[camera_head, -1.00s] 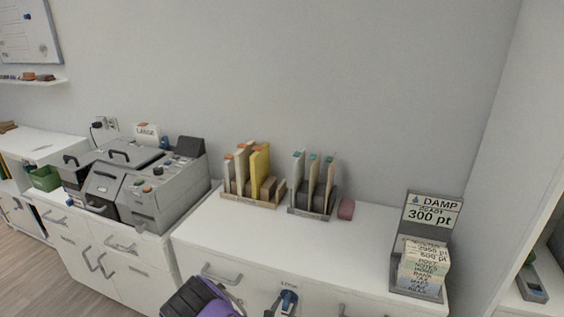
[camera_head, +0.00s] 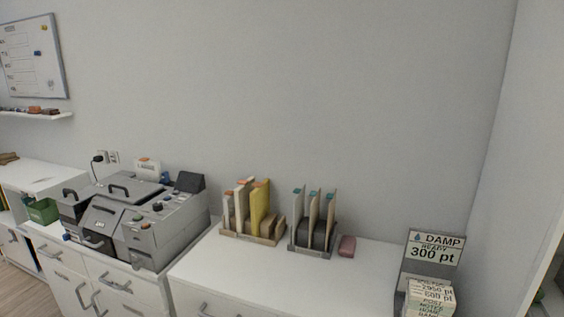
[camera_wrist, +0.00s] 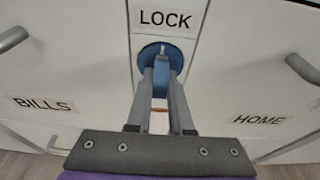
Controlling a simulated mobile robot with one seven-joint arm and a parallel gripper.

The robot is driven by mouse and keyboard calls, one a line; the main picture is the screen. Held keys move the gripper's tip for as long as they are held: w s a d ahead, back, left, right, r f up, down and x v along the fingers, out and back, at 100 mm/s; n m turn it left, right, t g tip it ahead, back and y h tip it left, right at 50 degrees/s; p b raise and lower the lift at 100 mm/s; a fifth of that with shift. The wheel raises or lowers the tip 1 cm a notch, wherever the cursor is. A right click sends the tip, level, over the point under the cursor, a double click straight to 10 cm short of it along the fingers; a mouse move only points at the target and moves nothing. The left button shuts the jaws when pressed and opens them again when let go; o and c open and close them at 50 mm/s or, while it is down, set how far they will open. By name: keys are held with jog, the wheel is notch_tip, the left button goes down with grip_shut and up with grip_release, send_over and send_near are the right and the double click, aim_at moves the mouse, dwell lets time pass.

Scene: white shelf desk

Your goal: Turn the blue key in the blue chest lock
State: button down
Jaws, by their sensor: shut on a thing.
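In the wrist view, the round blue lock (camera_wrist: 147,54) sits in the white front just below a label reading LOCK. My gripper (camera_wrist: 161,72) is right at the lock, its two grey fingers shut on the blue key (camera_wrist: 161,68). Only a little of the key shows between the fingertips, and how far it is turned is hard to tell. The fingers cover the lower part of the lock. In the head view, the lock, key and gripper are out of frame.
Drawers labelled BILLS (camera_wrist: 42,104) and HOME (camera_wrist: 259,119) flank the lock, with grey handles.

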jog(key=shift+f, duration=0.1)
jog(key=shift+n+b, duration=0.6)
jog(key=shift+b, duration=0.05)
jog(key=shift+n+h+b, duration=0.3)
jog(key=shift+n+h, duration=0.2)
jog(key=shift+n, duration=0.1)
jog(key=shift+f+n+b, duration=0.1)
jog(key=shift+n+b, duration=0.3)
jog(key=shift+b, duration=0.1)
jog(key=shift+n+h+b, duration=0.4)
jog(key=shift+n+b, duration=0.1)
jog(key=shift+n, duration=0.3)
